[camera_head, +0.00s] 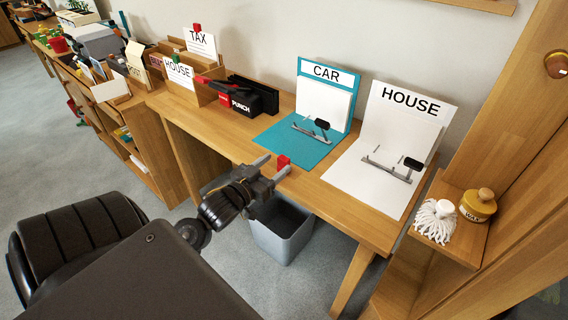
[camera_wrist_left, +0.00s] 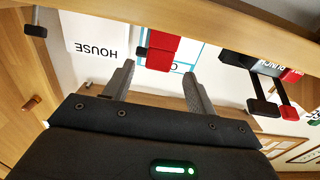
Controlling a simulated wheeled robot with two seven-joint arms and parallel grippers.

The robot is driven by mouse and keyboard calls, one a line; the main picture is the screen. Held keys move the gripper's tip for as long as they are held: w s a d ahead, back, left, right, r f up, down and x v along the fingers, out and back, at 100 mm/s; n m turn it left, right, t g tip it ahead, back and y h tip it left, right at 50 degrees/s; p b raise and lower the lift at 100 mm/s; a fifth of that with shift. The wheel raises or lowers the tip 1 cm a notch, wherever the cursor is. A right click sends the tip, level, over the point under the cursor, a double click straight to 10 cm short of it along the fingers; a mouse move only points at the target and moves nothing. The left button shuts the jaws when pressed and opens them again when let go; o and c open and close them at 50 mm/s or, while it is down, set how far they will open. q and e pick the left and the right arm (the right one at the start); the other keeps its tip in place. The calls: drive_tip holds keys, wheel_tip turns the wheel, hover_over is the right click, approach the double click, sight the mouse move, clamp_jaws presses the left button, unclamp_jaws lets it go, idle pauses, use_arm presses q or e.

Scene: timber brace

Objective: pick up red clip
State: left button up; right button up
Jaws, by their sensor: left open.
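A small red clip (camera_head: 283,161) sits at the front edge of the wooden desk (camera_head: 335,211), in front of the teal CAR folder. My left gripper (camera_head: 272,167) is open beside it, fingertips pointing at it. In the left wrist view the red clip (camera_wrist_left: 160,50) appears just past the gap between the open fingers of the left gripper (camera_wrist_left: 158,74). The jaws hold nothing. Whether a finger touches the clip is not clear. My right gripper is not in view.
The CAR folder (camera_head: 285,146) and white HOUSE folder (camera_head: 361,187) lie open on the desk with metal clasps. A black punch (camera_head: 248,99) stands at the back left. A grey bin (camera_head: 283,235) is below the front edge. A shelf with a wax jar (camera_head: 478,207) is at right.

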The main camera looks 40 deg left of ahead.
sight(281, 161)
use_arm(q)
drive_tip(key=w, duration=0.4)
drive_tip(key=shift+w+d+f, duration=0.1)
drive_tip(key=shift+w+f, duration=0.05)
drive_tip(key=shift+w, duration=0.05)
drive_tip(key=shift+c, duration=0.3)
drive_tip(key=c, duration=1)
